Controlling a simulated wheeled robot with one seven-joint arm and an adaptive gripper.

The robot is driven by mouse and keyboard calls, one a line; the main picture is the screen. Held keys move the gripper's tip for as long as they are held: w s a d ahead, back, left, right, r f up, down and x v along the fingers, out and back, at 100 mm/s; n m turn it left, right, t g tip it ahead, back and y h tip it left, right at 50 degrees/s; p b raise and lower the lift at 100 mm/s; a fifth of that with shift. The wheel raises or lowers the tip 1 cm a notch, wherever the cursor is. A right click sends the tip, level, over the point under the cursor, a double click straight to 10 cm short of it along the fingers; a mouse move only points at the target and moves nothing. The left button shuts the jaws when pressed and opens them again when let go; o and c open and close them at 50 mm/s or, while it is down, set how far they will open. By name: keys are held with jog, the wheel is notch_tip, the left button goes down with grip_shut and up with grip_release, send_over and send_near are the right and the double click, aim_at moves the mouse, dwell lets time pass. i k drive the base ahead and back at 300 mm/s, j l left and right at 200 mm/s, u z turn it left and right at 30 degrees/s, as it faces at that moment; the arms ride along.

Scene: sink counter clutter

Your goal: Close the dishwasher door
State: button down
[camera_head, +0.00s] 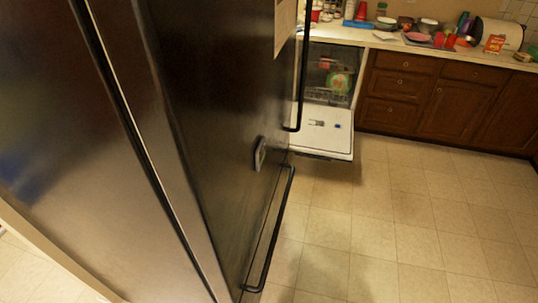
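The dishwasher door (326,133) hangs open, folded down about level above the floor, with its white inner face up. My gripper is not in view.
The dark fridge (215,110) with long black handles fills the left half, close to me. Brown wooden cabinets (430,98) stand right of the dishwasher. The counter (386,42) above holds several cluttered items. The tiled floor (400,225) at right is clear.

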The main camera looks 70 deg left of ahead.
aim_at(327, 141)
jog(key=i+j+u, duration=0.45)
jog(key=i+u, duration=0.85)
jog(key=i, duration=0.15)
jog(key=i+l+u, duration=0.2)
jog(key=i+u, duration=0.45)
jog(key=i, duration=0.3)
jog(key=i+l+u, duration=0.2)
jog(key=i, duration=0.25)
jog(key=i+l+u, duration=0.2)
jog(key=i, duration=0.25)
jog(key=i+l+u, duration=0.2)
jog(key=i, duration=0.25)
